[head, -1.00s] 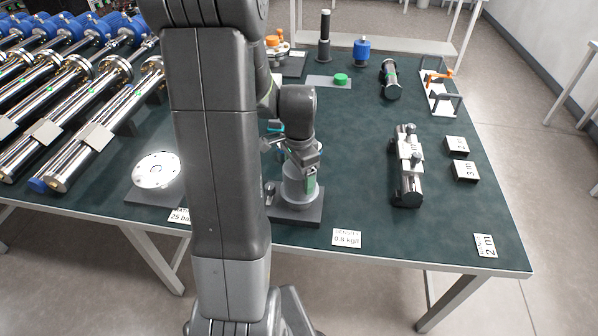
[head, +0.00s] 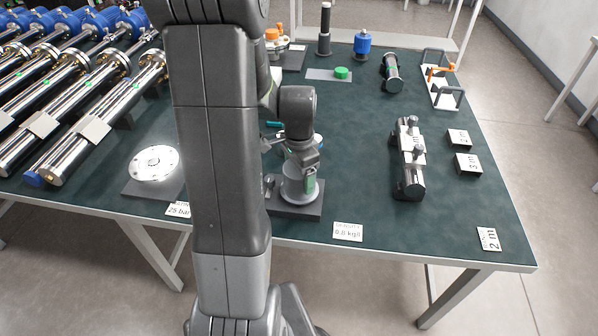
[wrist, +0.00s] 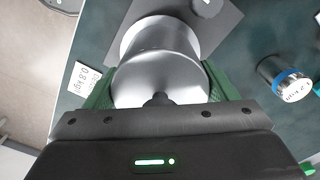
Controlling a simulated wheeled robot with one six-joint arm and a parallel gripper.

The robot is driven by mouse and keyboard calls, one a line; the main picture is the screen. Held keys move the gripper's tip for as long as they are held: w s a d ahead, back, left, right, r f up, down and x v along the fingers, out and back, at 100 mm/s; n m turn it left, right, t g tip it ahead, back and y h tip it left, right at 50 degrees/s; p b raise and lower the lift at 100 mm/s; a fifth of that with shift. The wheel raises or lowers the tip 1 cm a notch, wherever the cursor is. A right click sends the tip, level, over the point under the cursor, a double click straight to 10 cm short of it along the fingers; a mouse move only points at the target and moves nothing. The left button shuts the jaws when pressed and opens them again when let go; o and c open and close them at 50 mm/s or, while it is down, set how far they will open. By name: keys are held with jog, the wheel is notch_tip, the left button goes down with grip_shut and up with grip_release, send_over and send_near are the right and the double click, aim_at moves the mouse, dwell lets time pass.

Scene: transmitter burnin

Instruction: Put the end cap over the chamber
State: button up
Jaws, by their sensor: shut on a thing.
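My gripper (wrist: 160,90) is shut on the end cap (wrist: 160,82), a silvery round piece with a dark knob, held between green finger pads. In the wrist view a wider silvery rim, seemingly the chamber (wrist: 128,42), shows just beyond the cap over a dark base plate (wrist: 218,32). In the head view my gripper (head: 303,172) is over the silvery cylinder on its dark base plate (head: 310,211) near the table's front edge. The cap and chamber look nearly in line; whether they touch I cannot tell.
A white-lit disc (head: 153,163) on a plate lies to the left, with several long steel tubes (head: 110,105) beyond. A dark clamp-like cylinder (head: 409,160) lies to the right. A density card (head: 348,232) is in front. A blue-banded cylinder (wrist: 287,78) stands nearby.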

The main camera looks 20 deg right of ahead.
jog(key=shift+f+b, duration=0.65)
jog(key=shift+f, duration=0.3)
jog(key=o, duration=1.1)
jog(key=shift+r, duration=0.1)
notch_tip(320, 180, up, 14)
jog(key=shift+f+p, duration=0.1)
jog(key=shift+p, duration=0.5)
notch_tip(320, 180, down, 14)
jog(key=shift+r+b, duration=0.1)
jog(key=shift+b, duration=0.45)
jog(key=shift+r, duration=0.3)
